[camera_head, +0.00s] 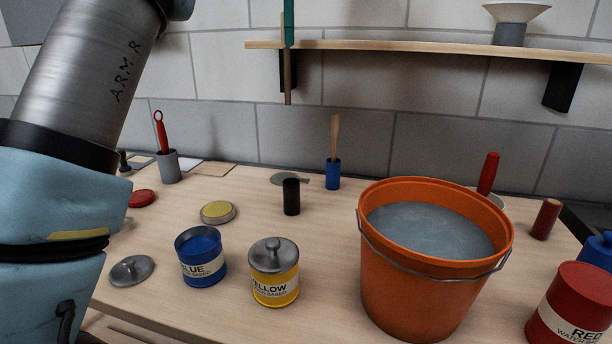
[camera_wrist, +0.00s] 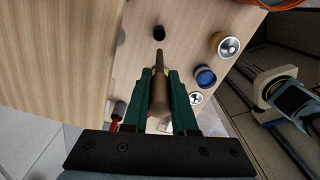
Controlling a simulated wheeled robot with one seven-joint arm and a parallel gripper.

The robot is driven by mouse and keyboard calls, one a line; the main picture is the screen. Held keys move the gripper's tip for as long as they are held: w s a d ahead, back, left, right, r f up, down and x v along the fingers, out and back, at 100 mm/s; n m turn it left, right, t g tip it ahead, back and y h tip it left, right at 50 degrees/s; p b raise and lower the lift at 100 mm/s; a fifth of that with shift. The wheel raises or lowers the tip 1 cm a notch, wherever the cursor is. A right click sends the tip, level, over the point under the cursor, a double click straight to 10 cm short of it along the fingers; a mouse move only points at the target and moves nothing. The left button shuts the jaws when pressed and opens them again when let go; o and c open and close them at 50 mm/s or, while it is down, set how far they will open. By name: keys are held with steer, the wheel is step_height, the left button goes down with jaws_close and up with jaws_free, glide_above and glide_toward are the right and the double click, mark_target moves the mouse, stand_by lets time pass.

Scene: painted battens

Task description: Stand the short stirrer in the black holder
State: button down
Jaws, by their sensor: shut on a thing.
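My gripper is shut on a thin wooden stirrer, taken as the short stirrer; its green fingers (camera_wrist: 160,85) close on both sides of the stirrer (camera_wrist: 159,70). In the head view a green finger (camera_head: 289,22) shows at the top, with the stirrer (camera_head: 288,80) hanging upright below it, in front of the shelf. The black holder (camera_head: 291,197) stands upright on the table, well below the stirrer's lower end and apart from it. It also shows in the wrist view (camera_wrist: 158,32), just beyond the stirrer's tip. The inside of the holder is not clear to see.
An orange bucket (camera_head: 420,285) stands right of the holder. A blue can (camera_head: 201,262) and a lidded yellow can (camera_head: 273,283) stand in front. A blue holder (camera_head: 332,175) with a wooden-handled tool stands behind. A shelf (camera_head: 400,47) juts from the wall.

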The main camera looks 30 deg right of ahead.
step_height(320, 180, down, 28)
steer(key=p, duration=0.1)
stand_by(0.4)
steer(key=shift+d, duration=0.1)
steer(key=c, duration=0.7)
jaws_free()
step_height(320, 180, up, 12)
steer(key=b, duration=0.2)
steer(key=w+a+f+m, duration=0.1)
steer(key=a+f+m, duration=0.25)
steer(key=a, duration=0.55)
steer(key=w+a+f+m, duration=0.15)
steer(key=a+f, duration=0.25)
steer(key=a, duration=0.5)
steer(key=s+a+f+m, duration=0.3)
steer(key=s+a, duration=0.1)
steer(key=a, duration=0.2)
steer(key=s+a+f+m+t, duration=0.1)
steer(key=s+a+f+m, duration=0.1)
steer(key=a, duration=0.5)
steer(key=s+a+f+m, duration=0.3)
steer(key=s+a+f, duration=0.2)
steer(key=s+a, duration=0.1)
steer(key=shift+s+a+f+m+t, duration=0.15)
steer(key=shift+s+m+t, duration=0.15)
steer(key=shift+s, duration=0.3)
